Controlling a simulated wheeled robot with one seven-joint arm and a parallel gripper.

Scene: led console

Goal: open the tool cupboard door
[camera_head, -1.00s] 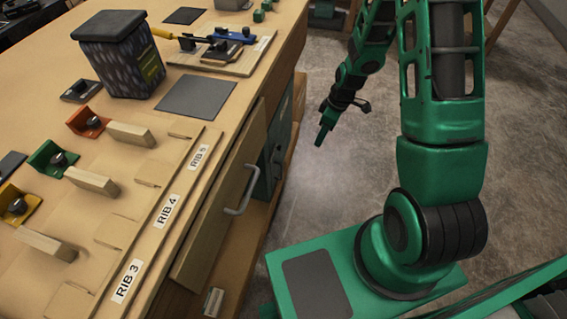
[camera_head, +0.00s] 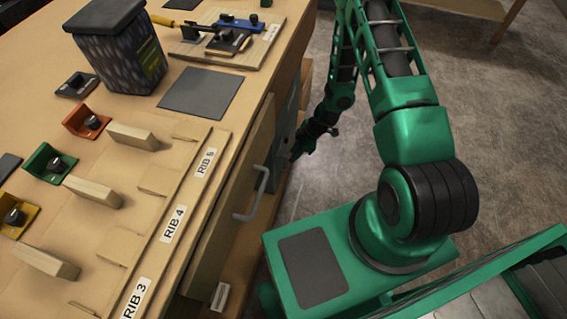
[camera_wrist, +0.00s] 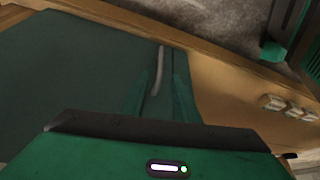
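The tool cupboard door is a dark green panel (camera_wrist: 70,65) in the wrist view, set in a wooden frame and apparently closed. In the head view only a narrow strip of the door (camera_head: 287,122) shows under the bench top, partly hidden by my arm. A slim grey bar handle (camera_wrist: 160,65) stands on the panel. My gripper (camera_wrist: 158,98) has its two green fingers apart, one on each side of the handle's near end in the picture; I see no clear contact. In the head view my gripper (camera_head: 298,150) is at the cupboard front.
A wooden drawer front with a grey handle (camera_head: 252,196) is nearer along the bench. The bench top holds a dark bin (camera_head: 120,55), wooden blocks and coloured brackets. Pale blocks (camera_wrist: 288,105) sit on wood at the right of the wrist view. Floor (camera_head: 500,130) is clear at right.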

